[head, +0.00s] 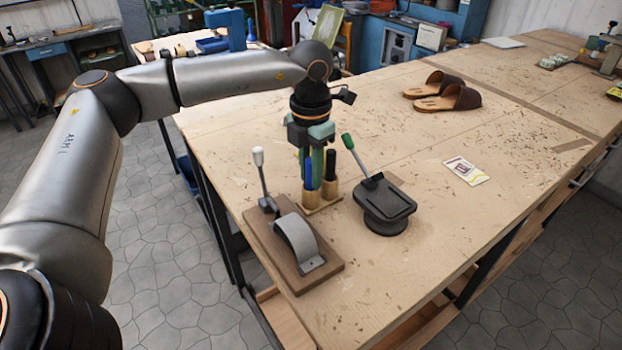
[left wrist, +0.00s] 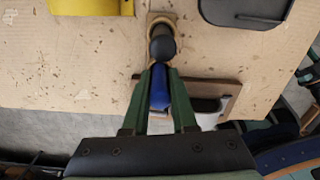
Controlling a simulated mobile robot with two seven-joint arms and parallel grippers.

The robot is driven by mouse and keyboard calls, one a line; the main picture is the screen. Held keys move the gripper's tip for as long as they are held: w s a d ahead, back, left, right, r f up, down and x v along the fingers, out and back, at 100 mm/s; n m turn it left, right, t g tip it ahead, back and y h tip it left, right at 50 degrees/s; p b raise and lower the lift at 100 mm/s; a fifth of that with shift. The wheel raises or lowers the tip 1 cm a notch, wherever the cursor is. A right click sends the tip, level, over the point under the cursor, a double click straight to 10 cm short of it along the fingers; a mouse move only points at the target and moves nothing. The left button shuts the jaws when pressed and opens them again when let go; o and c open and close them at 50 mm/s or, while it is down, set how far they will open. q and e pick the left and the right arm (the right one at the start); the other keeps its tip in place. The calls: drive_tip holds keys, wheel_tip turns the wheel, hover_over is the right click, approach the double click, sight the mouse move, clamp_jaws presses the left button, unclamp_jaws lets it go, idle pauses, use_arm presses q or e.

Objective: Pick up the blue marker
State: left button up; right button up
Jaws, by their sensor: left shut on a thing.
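The blue marker (head: 308,172) stands upright in a wooden holder (head: 322,207) on the workbench. A black marker (head: 331,163) stands beside it in the same holder. My left gripper (head: 317,172) comes down from above with its green fingers around the blue marker. In the left wrist view, the blue marker (left wrist: 159,90) lies between the two fingers (left wrist: 159,100), which are shut on it. The black marker (left wrist: 163,46) is just beyond the fingertips there. The blue marker's lower end is hidden by the holder. My right gripper is not in view.
A lever tool on a wooden base (head: 310,268) stands close in front of the holder. A black tool with a green-tipped lever (head: 385,205) is to the right. A card (head: 466,171) and brown sandals (head: 450,97) lie farther off. The bench's right side is mostly clear.

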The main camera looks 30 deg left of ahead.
use_arm(q)
clamp_jaws()
drive_tip(key=shift+r, duration=0.15)
drive_tip(key=shift+r, duration=0.25)
wheel_tip(320, 180, up, 2)
drive_tip(key=s+a+r, duration=0.7)
drive_tip(key=s+r, duration=0.3)
drive_tip(key=s, duration=0.2)
drive_tip(key=shift+r, duration=0.15)
drive_tip(key=shift+s+d, duration=0.1)
